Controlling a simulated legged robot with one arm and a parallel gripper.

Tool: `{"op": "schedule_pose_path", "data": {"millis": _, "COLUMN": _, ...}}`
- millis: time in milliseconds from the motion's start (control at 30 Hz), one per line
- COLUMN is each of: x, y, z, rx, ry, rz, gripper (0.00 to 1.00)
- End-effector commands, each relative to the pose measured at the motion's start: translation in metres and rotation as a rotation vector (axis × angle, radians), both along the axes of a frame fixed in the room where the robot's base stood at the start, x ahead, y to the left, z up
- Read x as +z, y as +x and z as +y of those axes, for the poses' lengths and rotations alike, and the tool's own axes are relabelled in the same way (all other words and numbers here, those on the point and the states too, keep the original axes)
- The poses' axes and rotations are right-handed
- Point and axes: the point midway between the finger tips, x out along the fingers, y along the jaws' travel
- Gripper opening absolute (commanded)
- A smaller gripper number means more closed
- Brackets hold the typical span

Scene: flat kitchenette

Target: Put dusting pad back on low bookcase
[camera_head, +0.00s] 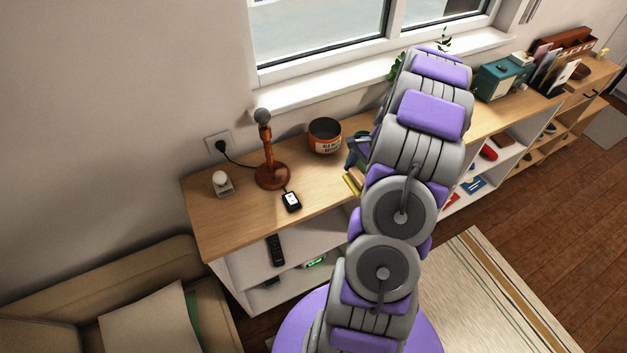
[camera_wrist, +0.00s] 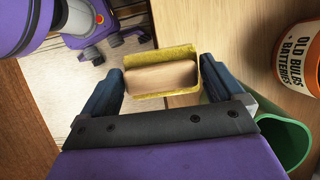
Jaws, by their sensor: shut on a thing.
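The dusting pad, a tan block with a yellow cloth edge, sits between the two fingers of my gripper (camera_wrist: 165,88) in the wrist view (camera_wrist: 160,77). In the head view a bit of the pad (camera_head: 353,184) shows left of my arm, beside the gripper (camera_head: 358,152), which is partly hidden by the arm. My gripper is shut on the pad. The pad is at the front edge of the low bookcase (camera_head: 225,218), whose wooden top also shows in the wrist view (camera_wrist: 215,35). I cannot tell whether the pad touches the top.
An orange bulbs-and-batteries tin (camera_head: 325,137) stands behind the gripper; a green container (camera_wrist: 288,140) is close to its right finger. The front left top is clear.

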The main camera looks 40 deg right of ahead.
Motion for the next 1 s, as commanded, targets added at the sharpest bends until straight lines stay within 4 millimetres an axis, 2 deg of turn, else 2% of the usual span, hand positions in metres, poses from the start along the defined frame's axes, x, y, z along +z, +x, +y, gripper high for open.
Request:
{"op": "schedule_pose_path", "data": {"millis": 200, "x": -0.007, "y": 0.042, "z": 0.040, "rx": 0.007, "ry": -0.004, "rz": 0.001, "gripper": 0.66}}
{"op": "schedule_pose_path", "data": {"millis": 400, "x": -0.009, "y": 0.072, "z": 0.069, "rx": 0.005, "ry": -0.008, "rz": 0.000, "gripper": 0.66}}
{"op": "schedule_pose_path", "data": {"millis": 767, "x": -0.013, "y": 0.094, "z": 0.082, "rx": 0.003, "ry": -0.001, "rz": 0.000, "gripper": 0.66}}
{"op": "schedule_pose_path", "data": {"millis": 900, "x": -0.037, "y": 0.093, "z": 0.083, "rx": 0.000, "ry": 0.000, "rz": 0.002, "gripper": 0.66}}
{"op": "schedule_pose_path", "data": {"millis": 1000, "x": -0.047, "y": 0.093, "z": 0.084, "rx": 0.001, "ry": -0.001, "rz": 0.001, "gripper": 0.66}}
